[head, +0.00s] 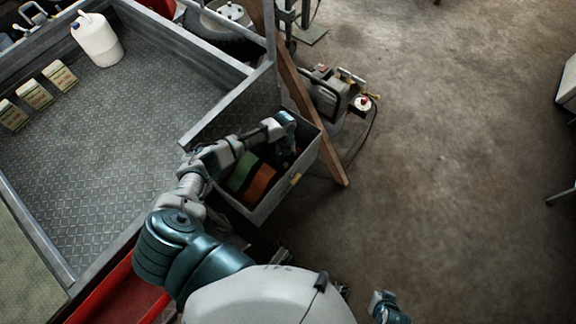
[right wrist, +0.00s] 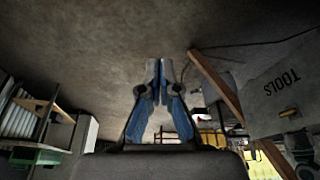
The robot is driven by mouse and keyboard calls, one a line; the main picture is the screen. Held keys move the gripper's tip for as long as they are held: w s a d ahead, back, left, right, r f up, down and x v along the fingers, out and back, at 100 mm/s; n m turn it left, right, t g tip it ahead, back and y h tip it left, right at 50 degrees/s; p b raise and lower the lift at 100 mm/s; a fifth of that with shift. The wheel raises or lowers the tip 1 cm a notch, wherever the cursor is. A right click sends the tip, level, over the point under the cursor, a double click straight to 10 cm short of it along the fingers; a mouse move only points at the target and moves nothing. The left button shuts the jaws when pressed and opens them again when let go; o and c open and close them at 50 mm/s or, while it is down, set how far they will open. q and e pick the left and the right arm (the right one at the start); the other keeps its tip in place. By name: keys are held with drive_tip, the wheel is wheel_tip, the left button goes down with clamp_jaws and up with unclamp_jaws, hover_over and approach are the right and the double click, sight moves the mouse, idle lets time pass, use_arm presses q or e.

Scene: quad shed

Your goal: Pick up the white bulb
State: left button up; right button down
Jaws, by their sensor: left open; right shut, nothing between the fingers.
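I cannot make out a white bulb in either view. My left gripper (head: 288,158) is over the right part of an open grey box (head: 262,212), pointing down into it; its fingertips are dark and hard to see. Whatever lies under the gripper is hidden. My right gripper (right wrist: 160,85) is shut and empty in the right wrist view, its blue fingers together with bare floor behind them. At the bottom of the head view only a bit of my right arm shows.
Green and orange items (head: 259,182) lie in the box. A wooden plank (head: 312,120) leans beside it, near a grey machine (head: 330,92) with a cable. A white jug (head: 98,40) and several small packets (head: 60,75) stand on the metal bed (head: 110,140).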

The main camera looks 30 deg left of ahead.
sight(285, 164)
use_arm(q)
drive_tip(key=f+b, duration=0.1)
drive_tip(key=f, duration=0.1)
drive_tip(key=f+b, duration=0.2)
drive_tip(key=f, duration=0.1)
drive_tip(key=shift+s+a+f, duration=0.1)
drive_tip(key=shift+a+f, duration=0.05)
drive_tip(key=shift+a, duration=0.05)
drive_tip(key=shift+d, duration=0.55)
drive_tip(key=c, duration=0.6)
drive_tip(key=shift+a, duration=0.15)
drive_tip(key=shift+c, duration=1.2)
drive_tip(key=shift+a, duration=0.25)
use_arm(e)
drive_tip(key=w+a+r+t, duration=0.1)
drive_tip(key=w+a+t, duration=0.1)
drive_tip(key=w, duration=0.3)
drive_tip(key=w+a+r+t+y, duration=0.1)
drive_tip(key=w+a+r+t, duration=0.1)
drive_tip(key=w+a+t, duration=0.1)
drive_tip(key=shift+w+t, duration=0.6)
drive_tip(key=shift+w, duration=0.55)
